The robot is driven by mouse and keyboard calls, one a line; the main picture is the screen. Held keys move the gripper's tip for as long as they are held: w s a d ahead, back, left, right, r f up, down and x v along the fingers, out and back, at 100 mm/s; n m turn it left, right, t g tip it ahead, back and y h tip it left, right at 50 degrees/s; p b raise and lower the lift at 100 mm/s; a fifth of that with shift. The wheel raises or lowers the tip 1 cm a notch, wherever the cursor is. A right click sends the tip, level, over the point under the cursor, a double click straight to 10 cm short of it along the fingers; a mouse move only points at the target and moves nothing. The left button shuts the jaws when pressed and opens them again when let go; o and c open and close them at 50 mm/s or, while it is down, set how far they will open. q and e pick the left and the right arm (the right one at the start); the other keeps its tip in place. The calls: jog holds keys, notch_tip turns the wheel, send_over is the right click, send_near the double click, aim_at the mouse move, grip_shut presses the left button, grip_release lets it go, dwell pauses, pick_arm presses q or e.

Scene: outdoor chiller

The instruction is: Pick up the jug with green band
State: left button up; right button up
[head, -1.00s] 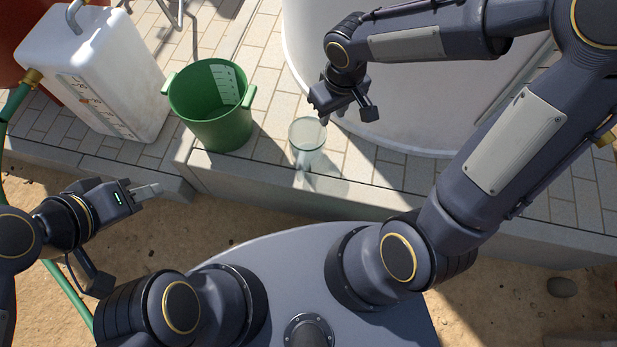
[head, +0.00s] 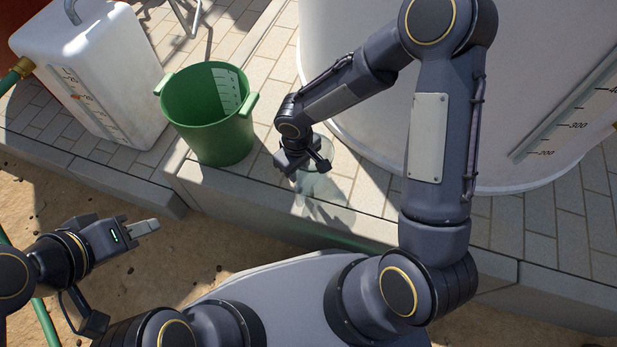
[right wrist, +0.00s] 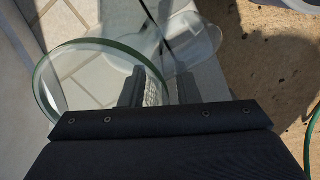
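A clear jug (head: 314,182) stands on the paved ledge, left of the big white tank. My right gripper (head: 298,170) is low over it and hides part of it in the head view. In the right wrist view the jug's round green-edged rim (right wrist: 45,76) lies at the left. The two fingers of my right gripper (right wrist: 160,88) are apart there, with the rim's right edge seeming to run between them. I cannot tell whether they touch it. My left gripper (head: 150,227) is over the sand at the left, away from the jug; its finger gap is not clear.
A green bucket (head: 205,135) stands just left of the jug. A white canister (head: 95,75) is farther left. The large white tank (head: 350,40) stands close on the right. The ledge edge (head: 330,225) drops to sand in front.

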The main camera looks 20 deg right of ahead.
jog(key=shift+f, duration=0.45)
jog(key=shift+r, duration=0.1)
grip_shut()
